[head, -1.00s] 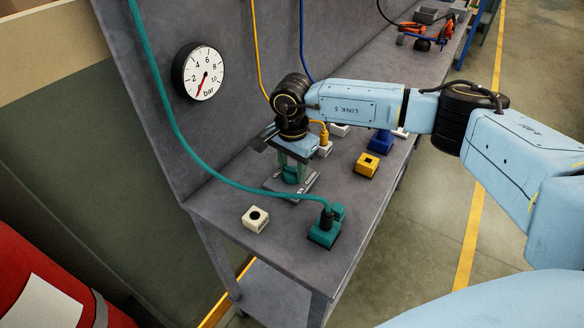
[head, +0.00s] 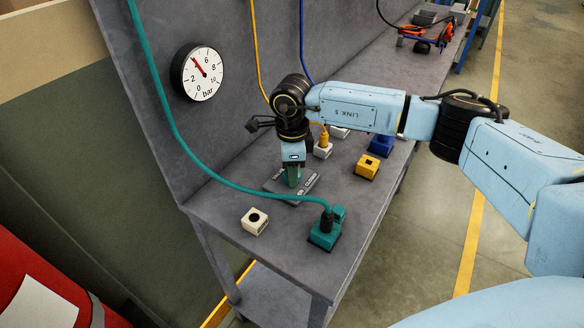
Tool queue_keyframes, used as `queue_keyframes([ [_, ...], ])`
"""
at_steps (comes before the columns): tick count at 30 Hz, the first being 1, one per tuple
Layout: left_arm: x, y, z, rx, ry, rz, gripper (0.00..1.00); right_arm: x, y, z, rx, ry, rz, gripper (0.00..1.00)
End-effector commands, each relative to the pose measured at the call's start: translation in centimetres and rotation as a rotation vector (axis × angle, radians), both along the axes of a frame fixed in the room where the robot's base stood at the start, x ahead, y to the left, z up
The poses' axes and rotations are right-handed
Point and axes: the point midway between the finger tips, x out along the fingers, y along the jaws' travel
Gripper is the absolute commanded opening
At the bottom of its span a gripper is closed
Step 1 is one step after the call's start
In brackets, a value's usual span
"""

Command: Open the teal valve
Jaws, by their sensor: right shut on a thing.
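My left gripper is not in view.
A white block (head: 255,220) and a yellow block (head: 367,167) stand nearby. Blue and white blocks stand behind.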

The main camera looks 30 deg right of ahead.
Motion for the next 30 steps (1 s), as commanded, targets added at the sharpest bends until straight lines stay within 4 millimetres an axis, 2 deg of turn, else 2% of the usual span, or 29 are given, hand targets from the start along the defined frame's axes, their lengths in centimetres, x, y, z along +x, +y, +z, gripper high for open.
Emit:
queue_keyframes([
  [9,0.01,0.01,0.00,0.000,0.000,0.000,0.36,0.03,-0.10,0.06,-0.003,-0.001,-0.084,0.16],
  [22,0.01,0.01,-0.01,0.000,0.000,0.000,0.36,0.03,-0.10,0.05,-0.001,0.000,-0.094,0.16],
  [23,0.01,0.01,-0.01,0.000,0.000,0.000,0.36,0.03,-0.10,0.05,-0.001,0.000,-0.094,0.40],
  [27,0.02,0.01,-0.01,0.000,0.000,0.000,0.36,0.02,-0.07,0.04,-0.001,0.000,-0.093,0.59],
  [30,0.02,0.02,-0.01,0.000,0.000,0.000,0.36,0.01,-0.05,0.03,-0.001,0.000,-0.092,0.61],
])
